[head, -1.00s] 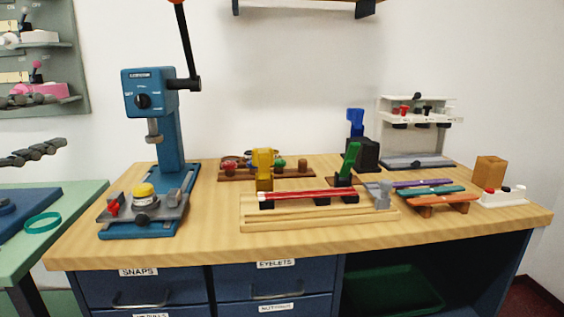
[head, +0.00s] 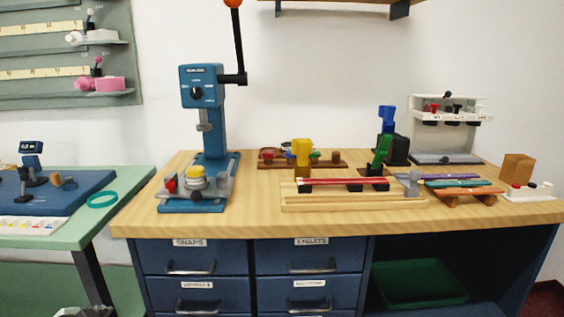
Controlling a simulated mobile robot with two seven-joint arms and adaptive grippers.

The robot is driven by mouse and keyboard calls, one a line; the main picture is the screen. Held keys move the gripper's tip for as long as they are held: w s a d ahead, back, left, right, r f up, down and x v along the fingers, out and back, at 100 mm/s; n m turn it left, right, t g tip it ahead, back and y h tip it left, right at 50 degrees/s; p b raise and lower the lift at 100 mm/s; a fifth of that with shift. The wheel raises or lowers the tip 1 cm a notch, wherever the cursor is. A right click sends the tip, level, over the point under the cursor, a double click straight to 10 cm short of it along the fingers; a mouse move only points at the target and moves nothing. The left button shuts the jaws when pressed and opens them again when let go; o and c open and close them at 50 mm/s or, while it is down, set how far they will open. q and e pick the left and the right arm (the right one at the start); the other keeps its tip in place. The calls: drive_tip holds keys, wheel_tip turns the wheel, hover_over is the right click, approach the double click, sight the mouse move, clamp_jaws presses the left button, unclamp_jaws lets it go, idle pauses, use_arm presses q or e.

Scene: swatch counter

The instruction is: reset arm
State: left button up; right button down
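A small grey piece at the bottom left edge (head: 84,312) looks like the top of my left gripper, mostly cut off by the frame. Its fingers cannot be made out, and it is well below and apart from the counter. My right gripper is not in view. The blue press (head: 203,130) stands on the left part of the wooden counter (head: 250,221). Its black lever (head: 235,48) with an orange knob points up. A yellow-topped piece (head: 195,174) sits on the press base. No gripper touches the press.
A green side table (head: 130,190) at left carries a blue mat (head: 75,205) and a teal ring (head: 102,199). A wooden rail with a red strip (head: 345,182), a white rack (head: 446,128) and a wooden block (head: 517,167) stand on the counter. Drawers (head: 190,255) are shut.

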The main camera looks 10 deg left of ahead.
use_arm(q)
drive_tip(key=s+d+f+n+g, duration=0.1)
drive_tip(key=s+d+f+g, duration=0.1)
drive_tip(key=s+d+f, duration=0.3)
drive_tip(key=s+d+f+n+g, duration=0.2)
drive_tip(key=s+d+f, duration=0.3)
drive_tip(key=d+f, duration=0.3)
drive_tip(key=s+d+f+n+g, duration=0.1)
drive_tip(key=s+d+f, duration=0.4)
drive_tip(key=f, duration=0.8)
drive_tip(key=shift+s+d+f+g+h, duration=0.15)
drive_tip(key=shift+s+d+g+h, duration=0.25)
drive_tip(key=shift+d+g, duration=0.55)
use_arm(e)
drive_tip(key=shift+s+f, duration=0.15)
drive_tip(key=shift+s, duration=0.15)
